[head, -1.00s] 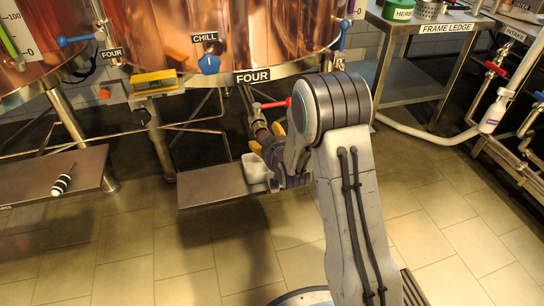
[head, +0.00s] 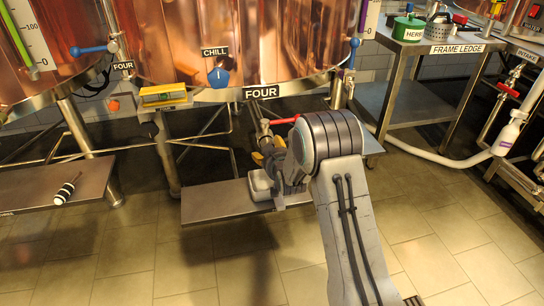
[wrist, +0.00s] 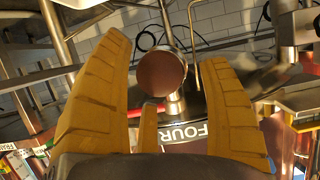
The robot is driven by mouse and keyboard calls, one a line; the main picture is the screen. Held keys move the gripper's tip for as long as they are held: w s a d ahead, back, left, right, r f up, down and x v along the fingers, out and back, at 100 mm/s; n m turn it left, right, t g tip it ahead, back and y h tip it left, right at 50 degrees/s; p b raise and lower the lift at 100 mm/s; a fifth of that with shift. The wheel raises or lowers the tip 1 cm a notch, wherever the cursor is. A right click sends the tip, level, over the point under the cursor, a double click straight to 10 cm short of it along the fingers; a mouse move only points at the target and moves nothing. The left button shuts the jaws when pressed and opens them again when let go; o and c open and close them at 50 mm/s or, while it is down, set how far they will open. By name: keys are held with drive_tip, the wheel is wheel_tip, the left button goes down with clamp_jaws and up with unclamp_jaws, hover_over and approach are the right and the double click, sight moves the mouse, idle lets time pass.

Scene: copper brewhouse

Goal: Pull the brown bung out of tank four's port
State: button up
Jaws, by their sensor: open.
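The brown bung (wrist: 160,72) shows as a round brown face in the end of tank four's metal port, near the middle of the wrist view. My gripper (wrist: 166,55) is open, with one tan finger on each side of the bung and clear gaps between. The fingers do not visibly touch it; how far ahead it lies is hard to tell. In the head view my gripper (head: 268,157) is at the port pipe (head: 261,128) under tank four (head: 270,45), by a red valve handle (head: 284,121). My arm hides the bung there.
Tank legs and braces stand behind. A striped object (head: 67,188) lies on the left bench (head: 30,188). The frame ledge (head: 440,52) stands right. The floor in front is clear.

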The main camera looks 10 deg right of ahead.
idle(0.3)
drive_tip(key=shift+r, duration=0.1)
drive_tip(key=c, duration=1.2)
drive_tip(key=shift+s, duration=0.65)
drive_tip(key=shift+s, duration=2.3)
drive_tip(key=shift+c, duration=0.2)
drive_tip(key=v, duration=0.6)
drive_tip(key=shift+s+r, duration=0.25)
drive_tip(key=shift+r, duration=0.1)
